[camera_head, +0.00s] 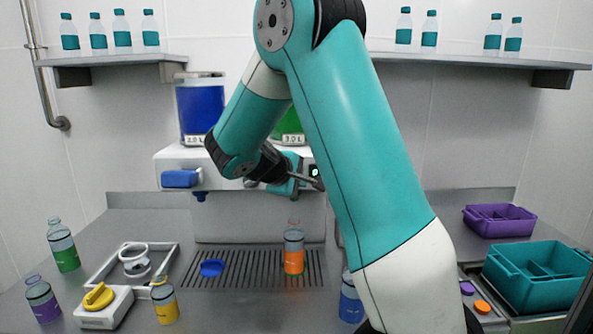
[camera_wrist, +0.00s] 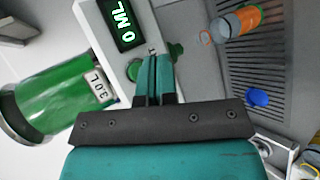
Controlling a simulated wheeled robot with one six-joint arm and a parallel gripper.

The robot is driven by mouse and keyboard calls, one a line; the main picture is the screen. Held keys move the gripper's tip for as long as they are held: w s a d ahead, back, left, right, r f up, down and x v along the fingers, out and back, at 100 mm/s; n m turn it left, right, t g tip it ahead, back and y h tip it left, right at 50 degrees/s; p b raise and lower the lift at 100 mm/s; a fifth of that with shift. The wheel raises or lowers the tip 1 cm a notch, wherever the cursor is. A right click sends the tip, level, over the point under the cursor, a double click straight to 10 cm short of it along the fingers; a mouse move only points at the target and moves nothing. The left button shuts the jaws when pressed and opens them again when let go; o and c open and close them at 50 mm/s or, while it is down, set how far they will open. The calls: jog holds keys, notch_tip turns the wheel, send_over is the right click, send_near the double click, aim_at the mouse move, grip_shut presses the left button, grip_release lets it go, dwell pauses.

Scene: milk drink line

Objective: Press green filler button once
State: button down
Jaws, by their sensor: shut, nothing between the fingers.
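The green button (camera_wrist: 134,70) shows in the wrist view on the white filler front, partly hidden behind my gripper. In the head view my arm and gripper hide it. My gripper (camera_wrist: 153,58) is shut and empty, with its teal fingertips close in front of the filler face at the button. I cannot tell whether they touch it. In the head view my gripper (camera_head: 290,186) is at the filler's right half. The green tank (camera_wrist: 45,108) is marked 3.0 L, and a green nozzle (camera_wrist: 176,50) is beside the fingertips.
An open orange bottle (camera_head: 293,252) stands on the drain grate (camera_head: 250,268), with a blue cap (camera_head: 212,268) to its left. The blue tank (camera_head: 201,108) and blue button (camera_head: 180,178) are left. Several bottles stand on the counter; purple (camera_head: 500,220) and teal (camera_head: 540,272) bins are right.

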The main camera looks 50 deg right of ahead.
jog(key=shift+w+d+p, duration=0.65)
jog(key=shift+w+d, duration=0.8)
jog(key=shift+d, duration=0.25)
jog(key=shift+w+d, duration=0.1)
dwell(0.8)
jog(key=shift+w+d, duration=0.15)
jog(key=shift+d, duration=0.05)
jog(key=shift+w+d+p, duration=0.3)
jog(key=shift+p, duration=0.2)
dwell(0.6)
jog(key=shift+s+a, duration=0.55)
jog(key=shift+a, duration=0.1)
jog(key=shift+s+a+b, duration=0.5)
jog(key=shift+s+a, duration=1.15)
jog(key=shift+a, duration=0.25)
